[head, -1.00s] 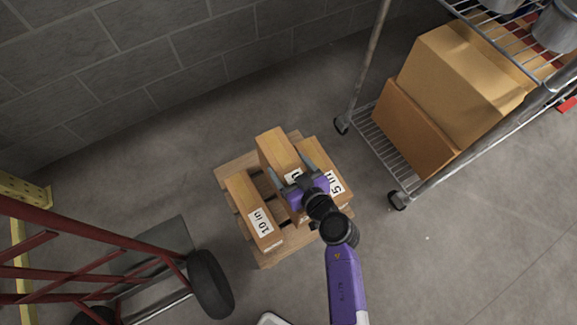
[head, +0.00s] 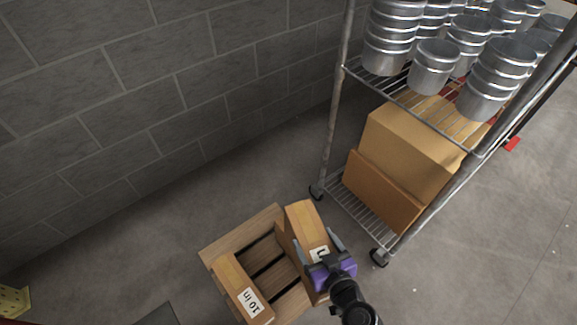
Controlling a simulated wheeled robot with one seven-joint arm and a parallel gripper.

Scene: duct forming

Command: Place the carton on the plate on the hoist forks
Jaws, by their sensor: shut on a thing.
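My gripper (head: 318,243) is shut on a long brown carton (head: 303,215) with a white label. The fingers cover part of the label, so its text cannot be read. The carton is over the right part of the wooden pallet (head: 232,240); its height above the pallet is hard to judge. A carton marked "10 in" (head: 230,275) lies on the pallet's left side. A dark grey flat surface (head: 158,316), perhaps the plate, shows only its corner at the bottom edge. The hoist forks cannot be made out.
A wire shelf rack (head: 335,125) on casters stands at the right, with large cardboard boxes (head: 408,150) below and metal duct pieces (head: 432,66) above. A block wall (head: 170,90) runs behind. A yellow piece (head: 12,300) shows at lower left. Floor between wall and pallet is clear.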

